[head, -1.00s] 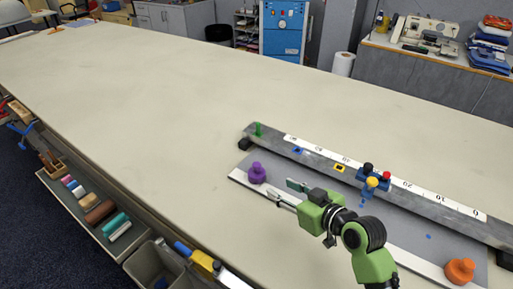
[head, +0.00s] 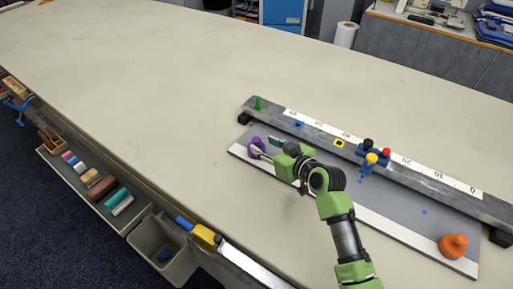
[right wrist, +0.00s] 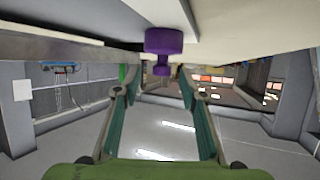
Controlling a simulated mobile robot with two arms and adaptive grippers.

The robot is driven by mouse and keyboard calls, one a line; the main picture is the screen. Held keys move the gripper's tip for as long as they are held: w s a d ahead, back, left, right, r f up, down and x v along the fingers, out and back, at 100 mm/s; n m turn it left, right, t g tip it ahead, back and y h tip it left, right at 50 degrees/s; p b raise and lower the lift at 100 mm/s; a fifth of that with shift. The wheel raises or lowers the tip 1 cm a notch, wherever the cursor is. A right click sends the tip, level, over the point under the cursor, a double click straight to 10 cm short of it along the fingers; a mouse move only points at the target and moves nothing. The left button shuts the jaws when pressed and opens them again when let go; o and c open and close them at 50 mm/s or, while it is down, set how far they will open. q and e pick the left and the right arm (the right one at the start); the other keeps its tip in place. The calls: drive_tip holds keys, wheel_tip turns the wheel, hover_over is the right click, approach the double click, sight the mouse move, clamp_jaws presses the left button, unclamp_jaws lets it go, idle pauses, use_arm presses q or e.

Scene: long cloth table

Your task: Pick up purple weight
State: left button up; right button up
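The purple weight (head: 255,142) stands at the left end of the grey board (head: 395,205) on the table. My right gripper (head: 264,146) is open and low over the board. One finger overlaps the weight in the head view, and the other is just to its right. In the right wrist view the purple weight (right wrist: 163,41) shows upside down at the top, between and beyond the open fingers of the right gripper (right wrist: 160,93). Neither finger clearly touches it. My left gripper is not in view.
A metal rail (head: 420,183) with a scale runs behind the board. It carries a blue slider (head: 373,159) with coloured knobs and a green peg (head: 257,103). An orange weight (head: 453,246) stands at the board's right end. The table (head: 150,100) left of the board is clear.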

sight(256, 138)
drive_tip(key=shift+w+a+r, duration=0.1)
drive_tip(key=shift+w+a, duration=0.25)
drive_tip(key=p+x, duration=0.1)
drive_tip(key=x, duration=0.2)
drive_tip(key=shift+a+r, duration=0.15)
drive_tip(key=shift+w+a+f, duration=0.25)
drive_tip(key=shift+w, duration=0.15)
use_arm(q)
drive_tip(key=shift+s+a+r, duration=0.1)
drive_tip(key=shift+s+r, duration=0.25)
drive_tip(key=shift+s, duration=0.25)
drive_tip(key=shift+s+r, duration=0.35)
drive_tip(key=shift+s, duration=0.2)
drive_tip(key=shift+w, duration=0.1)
use_arm(e)
clamp_jaws()
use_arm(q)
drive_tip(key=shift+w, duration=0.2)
use_arm(e)
drive_tip(key=shift+w+r, duration=0.1)
drive_tip(key=shift+r, duration=0.1)
